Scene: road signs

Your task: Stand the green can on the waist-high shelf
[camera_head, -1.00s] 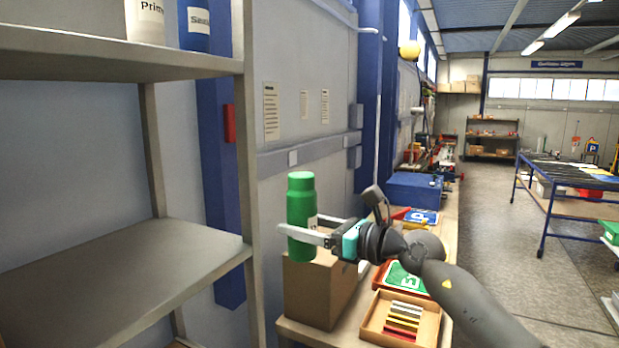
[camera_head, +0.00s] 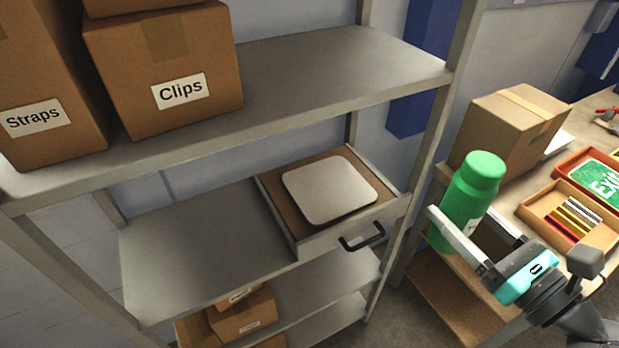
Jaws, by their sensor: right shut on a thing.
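I cannot tell for sure which is waist-high. My left gripper is not in view.
Straps (camera_head: 55,95) and Clips (camera_head: 170,65) boxes stand on the upper board. A handled drawer (camera_head: 305,245) with a pale square item sits under it. The rack's right post (camera_head: 425,160) stands beside the can. A carton (camera_head: 515,120) and a crayon-like tray (camera_head: 590,238) lie right, behind.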

